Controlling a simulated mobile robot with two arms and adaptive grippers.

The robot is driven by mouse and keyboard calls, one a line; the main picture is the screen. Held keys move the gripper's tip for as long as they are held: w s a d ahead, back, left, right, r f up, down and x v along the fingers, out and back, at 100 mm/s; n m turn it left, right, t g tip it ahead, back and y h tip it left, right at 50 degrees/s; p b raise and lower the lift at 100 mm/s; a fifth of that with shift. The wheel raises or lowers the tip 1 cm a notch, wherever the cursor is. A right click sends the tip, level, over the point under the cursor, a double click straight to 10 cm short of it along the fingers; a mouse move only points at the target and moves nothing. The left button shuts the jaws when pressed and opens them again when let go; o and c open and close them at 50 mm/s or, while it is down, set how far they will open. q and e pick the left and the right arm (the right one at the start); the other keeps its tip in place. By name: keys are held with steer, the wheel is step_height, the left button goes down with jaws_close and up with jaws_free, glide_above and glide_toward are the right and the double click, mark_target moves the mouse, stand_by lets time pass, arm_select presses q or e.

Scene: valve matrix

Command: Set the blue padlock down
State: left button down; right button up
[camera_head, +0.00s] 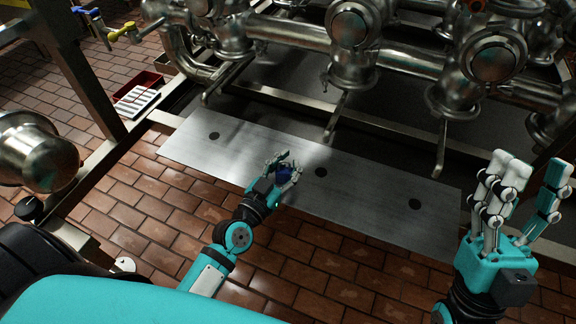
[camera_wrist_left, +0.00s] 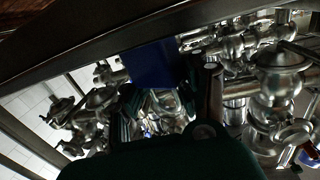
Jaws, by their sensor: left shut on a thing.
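The blue padlock (camera_head: 284,176) is between the fingers of my left gripper (camera_head: 286,165), which is shut on it. In the left wrist view, the padlock's blue body (camera_wrist_left: 152,65) fills the upper middle, with dark gripper fingers on either side. My left gripper is over the grey metal plate (camera_head: 255,150); I cannot tell whether the padlock touches the plate. My right gripper (camera_head: 533,170) is at the far right with its fingers spread and empty, clear of the padlock.
A red tray (camera_head: 137,101) with a pale striped item is at the upper left. Brick floor (camera_head: 140,210) lies in front.

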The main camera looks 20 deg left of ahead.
arm_select(q)
steer(key=shift+f, duration=0.1)
stand_by(0.3)
steer(key=c, duration=0.8)
jaws_free()
